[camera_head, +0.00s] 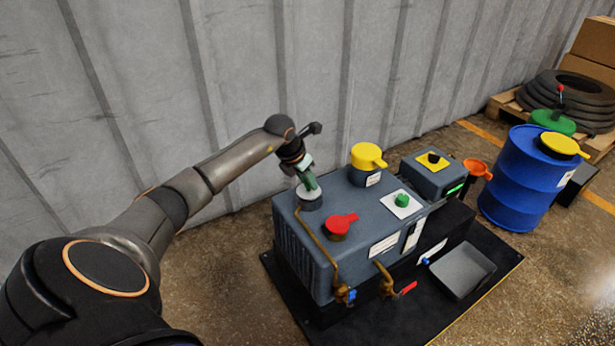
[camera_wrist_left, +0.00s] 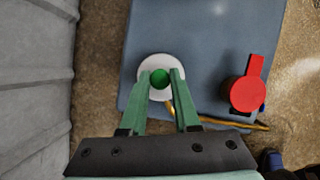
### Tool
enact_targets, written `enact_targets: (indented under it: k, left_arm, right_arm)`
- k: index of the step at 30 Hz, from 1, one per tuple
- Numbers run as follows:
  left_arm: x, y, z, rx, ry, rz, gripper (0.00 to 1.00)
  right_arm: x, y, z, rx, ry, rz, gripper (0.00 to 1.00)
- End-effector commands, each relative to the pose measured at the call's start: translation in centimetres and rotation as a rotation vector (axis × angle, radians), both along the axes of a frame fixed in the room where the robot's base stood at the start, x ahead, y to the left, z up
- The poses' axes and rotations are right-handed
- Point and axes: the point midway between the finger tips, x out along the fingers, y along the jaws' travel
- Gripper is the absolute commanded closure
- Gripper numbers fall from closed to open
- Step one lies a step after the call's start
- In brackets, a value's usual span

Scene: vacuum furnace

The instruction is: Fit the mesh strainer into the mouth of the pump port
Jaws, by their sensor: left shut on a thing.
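A grey pump housing (camera_head: 345,225) stands on a black base. At its back left corner a short round grey port (camera_head: 310,203) rises from the top. My left gripper (camera_head: 310,183) is directly above this port, pointing down. In the left wrist view its green fingers (camera_wrist_left: 160,77) are shut on a small green knob (camera_wrist_left: 160,79), which I take as the strainer's handle. A pale round disc (camera_wrist_left: 148,66) surrounds the knob. Strainer mesh and port rim cannot be told apart, and the fingers hide part of them. Seating depth is unclear. My right gripper is out of view.
A red cap (camera_head: 340,224) with a tab, a yellow cap (camera_head: 368,157) and a green knob (camera_head: 402,199) sit on the pump top. A brass pipe (camera_head: 318,245) runs close to the port. A grey tray (camera_head: 462,271) and blue drum (camera_head: 522,180) stand to the right. A corrugated wall (camera_head: 240,70) is behind.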

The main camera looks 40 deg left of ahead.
Motion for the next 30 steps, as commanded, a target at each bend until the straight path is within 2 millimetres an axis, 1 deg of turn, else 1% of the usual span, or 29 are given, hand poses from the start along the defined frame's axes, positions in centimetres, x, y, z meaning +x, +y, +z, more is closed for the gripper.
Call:
enact_targets:
  k: [18,19,27,28,30]
  left_arm:
    - [0.01,0.03,-0.53,0.001,-0.001,0.000,1.00]
    - [0.02,0.03,-0.52,0.001,-0.001,0.000,0.68]
    - [0.01,0.01,-0.53,0.000,0.000,0.000,0.37]
    - [0.01,0.01,-0.53,0.000,0.000,0.000,0.35]
    - [0.00,0.01,-0.55,0.000,0.000,0.000,0.35]
  right_arm:
    - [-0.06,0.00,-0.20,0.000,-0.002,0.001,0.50]
    - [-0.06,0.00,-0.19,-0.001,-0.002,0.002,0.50]
    - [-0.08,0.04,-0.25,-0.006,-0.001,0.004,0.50]
    - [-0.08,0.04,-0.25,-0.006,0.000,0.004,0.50]
    - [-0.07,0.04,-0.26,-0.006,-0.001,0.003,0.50]
